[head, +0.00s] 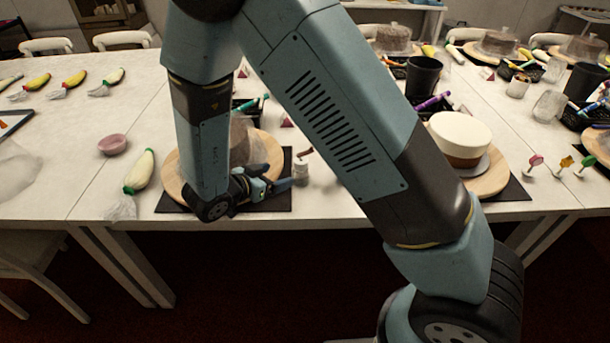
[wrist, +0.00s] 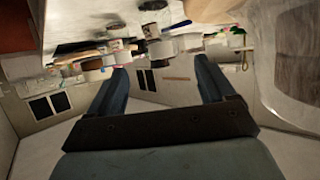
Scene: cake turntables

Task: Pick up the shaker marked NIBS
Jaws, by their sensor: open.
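A small pale shaker (head: 300,173) stands upright near the front edge of the table in the head view, on or beside the dark mat (head: 281,205). Its marking is too small to read. My gripper (head: 286,184) is low over the mat, pointing right, with its fingertips just left of the shaker; whether they touch it I cannot tell. In the wrist view, the two fingers of my gripper (wrist: 164,78) are spread apart with nothing seen held between them. Small pale items show beyond the fingertips there, and I cannot tell which is the shaker.
A wooden turntable (head: 176,178) with a cake under a cloudy cover stands behind my gripper, partly hidden by my arm. A pink bowl (head: 112,145) and a white-green piping bag (head: 140,172) lie left. A white-topped cake (head: 459,135) stands right. My arm hides the table between.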

